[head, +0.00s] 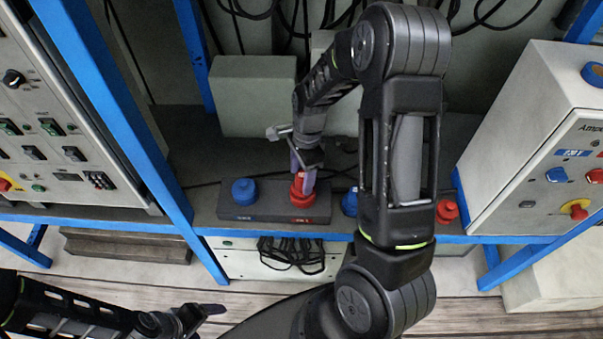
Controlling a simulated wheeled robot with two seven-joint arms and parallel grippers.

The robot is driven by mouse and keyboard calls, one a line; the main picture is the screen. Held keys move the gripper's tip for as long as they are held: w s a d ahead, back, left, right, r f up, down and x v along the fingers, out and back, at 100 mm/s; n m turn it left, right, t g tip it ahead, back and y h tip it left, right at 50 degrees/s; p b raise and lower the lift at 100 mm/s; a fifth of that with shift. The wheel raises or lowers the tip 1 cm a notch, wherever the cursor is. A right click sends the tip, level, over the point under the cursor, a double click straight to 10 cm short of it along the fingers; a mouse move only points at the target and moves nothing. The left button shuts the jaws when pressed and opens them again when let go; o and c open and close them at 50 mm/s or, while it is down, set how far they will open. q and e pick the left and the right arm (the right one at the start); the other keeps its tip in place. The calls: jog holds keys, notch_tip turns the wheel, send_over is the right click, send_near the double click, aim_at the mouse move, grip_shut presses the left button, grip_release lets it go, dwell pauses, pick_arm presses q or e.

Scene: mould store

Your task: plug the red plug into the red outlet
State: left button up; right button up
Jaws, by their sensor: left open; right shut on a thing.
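My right gripper (304,171) reaches down over the dark outlet box (270,208) on the shelf. It is shut on the red plug (297,186), whose upper part is largely hidden by the fingers. The plug is at the red outlet (302,201), on the box's right half above a small red label. From this angle I cannot tell whether it is seated or only just above the outlet. A blue round fitting (244,191) is on the box's left half. My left gripper (208,311) is open and empty at the lower left, away from the shelf.
Another blue fitting (350,203) and red fitting (446,211) stand to the right, partly behind my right arm. A pale box (255,95) stands behind. Control cabinets (60,125) flank the shelf, with blue frame posts (110,90). Dark cables hang at the back.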

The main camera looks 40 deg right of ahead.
jog(key=shift+f+b, duration=0.3)
jog(key=shift+f, duration=0.25)
jog(key=o, duration=1.8)
jog(key=shift+c, duration=0.2)
jog(key=shift+o, duration=0.2)
jog(key=shift+o, duration=1.3)
